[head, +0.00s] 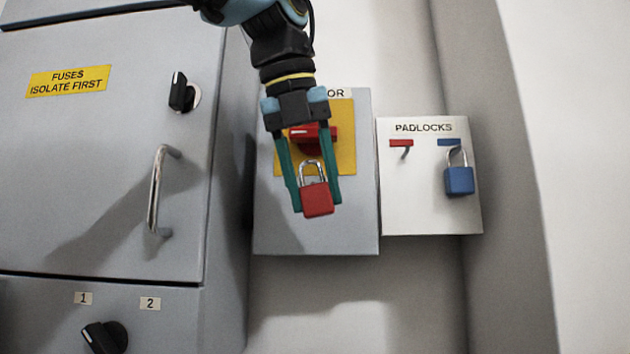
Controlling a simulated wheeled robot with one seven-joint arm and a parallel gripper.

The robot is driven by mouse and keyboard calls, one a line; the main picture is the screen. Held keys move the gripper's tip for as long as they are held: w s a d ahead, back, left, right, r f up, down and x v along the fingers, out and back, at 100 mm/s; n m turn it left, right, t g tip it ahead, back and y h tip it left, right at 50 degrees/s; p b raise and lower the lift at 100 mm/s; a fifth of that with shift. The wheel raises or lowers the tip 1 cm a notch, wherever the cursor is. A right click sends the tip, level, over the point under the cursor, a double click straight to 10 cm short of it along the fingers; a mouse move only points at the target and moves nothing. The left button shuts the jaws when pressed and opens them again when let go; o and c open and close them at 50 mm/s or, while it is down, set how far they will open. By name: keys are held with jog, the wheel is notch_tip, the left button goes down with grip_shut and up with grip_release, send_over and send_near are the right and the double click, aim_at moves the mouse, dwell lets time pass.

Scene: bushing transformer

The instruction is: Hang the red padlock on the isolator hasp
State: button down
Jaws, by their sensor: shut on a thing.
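The red padlock (317,199) is between the green fingers of my gripper (317,207), its silver shackle upward. My gripper points down and is shut on the padlock body. They are in front of the grey isolator box (315,240), which has a yellow plate (348,140) and a red rotary handle (327,133) just above the padlock. The hasp cannot be made out; the gripper and padlock cover that part. I cannot tell whether the shackle touches the isolator.
A white padlock board (427,215) is to the right, with an empty red-marked hook (404,152) and a blue padlock (458,180) hanging on its other hook. A grey cabinet (100,190) with a protruding bar handle (157,190) and black knob (181,93) stands to the left.

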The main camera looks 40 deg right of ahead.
aim_at(302, 135)
jog(key=shift+w+d+f+p, duration=0.1)
jog(key=shift+w+d+p, duration=0.1)
jog(key=shift+w+d, duration=0.8)
jog(key=shift+w+d+f+p, duration=0.1)
jog(key=shift+w+d+p, duration=0.05)
jog(key=shift+w+d, duration=0.75)
jog(key=shift+w+d+f, duration=0.15)
jog(key=shift+w+f, duration=0.4)
jog(key=shift+w, duration=0.05)
jog(key=shift+w+f, duration=0.1)
jog(key=shift+f, duration=0.05)
jog(key=shift+c, duration=1.3)
grip_release()
jog(key=p+v, duration=0.1)
jog(key=v, duration=0.9)
jog(key=shift+r, duration=0.4)
jog(key=shift+s+a+r, duration=0.3)
jog(key=shift+s+r, duration=0.1)
jog(key=shift+r, duration=0.1)
